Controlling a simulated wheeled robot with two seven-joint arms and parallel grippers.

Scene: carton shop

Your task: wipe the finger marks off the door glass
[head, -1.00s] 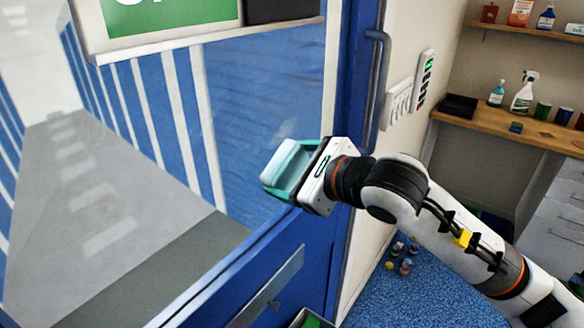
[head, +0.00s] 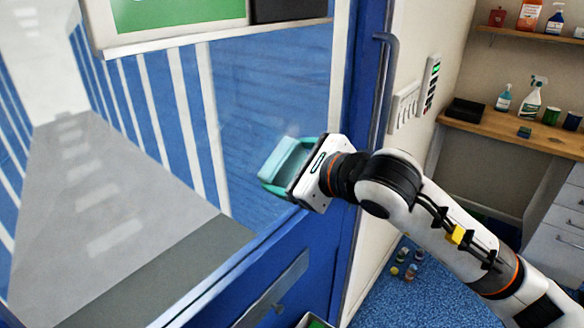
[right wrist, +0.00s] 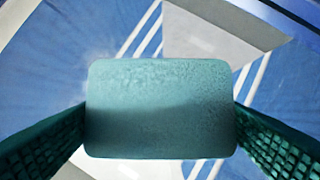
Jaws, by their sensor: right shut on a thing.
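The door glass (head: 262,90) fills the upper left of the head view, set in a blue door. My right gripper (head: 288,168) is shut on a teal wiping pad (head: 281,160) in front of the lower right part of the glass. The pad also fills the middle of the right wrist view (right wrist: 160,108), between the two ridged fingers. Whether it touches the glass cannot be told. A faint whitish haze (right wrist: 98,62) shows on the glass beside the pad. No distinct finger marks can be made out. My left gripper is not in view.
A metal plate (head: 272,296) is on the door below. A wall switch panel (head: 405,105) and a wooden counter (head: 530,140) with bottles are at right. Small jars (head: 408,268) stand on the blue floor.

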